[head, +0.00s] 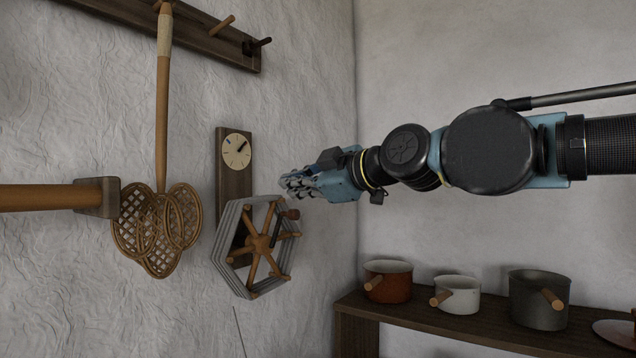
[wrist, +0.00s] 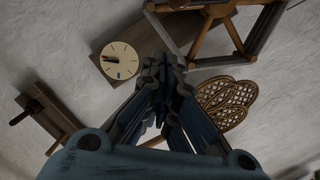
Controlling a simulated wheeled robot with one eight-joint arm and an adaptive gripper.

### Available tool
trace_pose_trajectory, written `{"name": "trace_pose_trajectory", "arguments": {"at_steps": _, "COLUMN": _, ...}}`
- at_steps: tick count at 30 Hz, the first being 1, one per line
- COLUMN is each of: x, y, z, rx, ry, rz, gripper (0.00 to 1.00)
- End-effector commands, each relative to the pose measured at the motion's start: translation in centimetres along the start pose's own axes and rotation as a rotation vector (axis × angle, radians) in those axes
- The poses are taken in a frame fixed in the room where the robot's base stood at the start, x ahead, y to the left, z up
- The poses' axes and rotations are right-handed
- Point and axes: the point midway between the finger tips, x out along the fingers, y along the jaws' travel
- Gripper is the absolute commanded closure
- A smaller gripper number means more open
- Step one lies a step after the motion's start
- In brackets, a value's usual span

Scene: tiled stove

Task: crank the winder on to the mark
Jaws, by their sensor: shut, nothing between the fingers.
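The winder (head: 257,243) is a six-sided reel with wooden spokes and grey yarn around its rim, mounted on a dark wall board (head: 233,187). Its dark reddish crank knob (head: 292,214) sits at the upper right of the reel. Above the reel is a cream dial (head: 237,150) with a black hand pointing to the upper right. The dial also shows in the wrist view (wrist: 119,61), with a small coloured mark near its rim. My gripper (head: 284,185) is shut and empty, just above the knob and apart from it. Its fingers show in the wrist view (wrist: 166,65).
A woven carpet beater (head: 158,230) hangs left of the winder from a peg rail (head: 190,32). A wooden bar (head: 45,197) juts in at the left. A shelf (head: 440,335) at lower right holds a brown pot (head: 388,282), a white pot (head: 457,295) and a dark pot (head: 539,300).

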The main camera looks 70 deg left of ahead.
Motion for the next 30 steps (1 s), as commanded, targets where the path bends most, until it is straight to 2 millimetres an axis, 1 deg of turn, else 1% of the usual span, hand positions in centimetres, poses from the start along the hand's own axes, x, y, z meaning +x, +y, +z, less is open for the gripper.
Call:
{"name": "trace_pose_trajectory", "arguments": {"at_steps": 1, "x": 0.8, "y": 0.0, "z": 0.0, "rx": 0.000, "ry": 0.000, "rz": 0.000, "gripper": 1.00}}
{"name": "trace_pose_trajectory", "arguments": {"at_steps": 6, "x": 3.0, "y": 0.0, "z": 0.0, "rx": -0.001, "ry": 0.000, "rz": 0.000, "gripper": 1.00}}
{"name": "trace_pose_trajectory", "arguments": {"at_steps": 9, "x": 3.0, "y": 0.0, "z": 1.3, "rx": 0.001, "ry": -0.002, "rz": 0.001, "gripper": 1.00}}
{"name": "trace_pose_trajectory", "arguments": {"at_steps": 15, "x": 3.4, "y": 0.0, "z": 3.0, "rx": 0.002, "ry": -0.001, "rz": 0.001, "gripper": 1.00}}
{"name": "trace_pose_trajectory", "arguments": {"at_steps": 18, "x": 3.6, "y": -0.1, "z": 3.5, "rx": 0.001, "ry": -0.001, "rz": 0.001, "gripper": 1.00}}
{"name": "trace_pose_trajectory", "arguments": {"at_steps": 30, "x": 3.6, "y": -0.1, "z": 3.8, "rx": 0.001, "ry": 0.000, "rz": 0.001, "gripper": 1.00}}
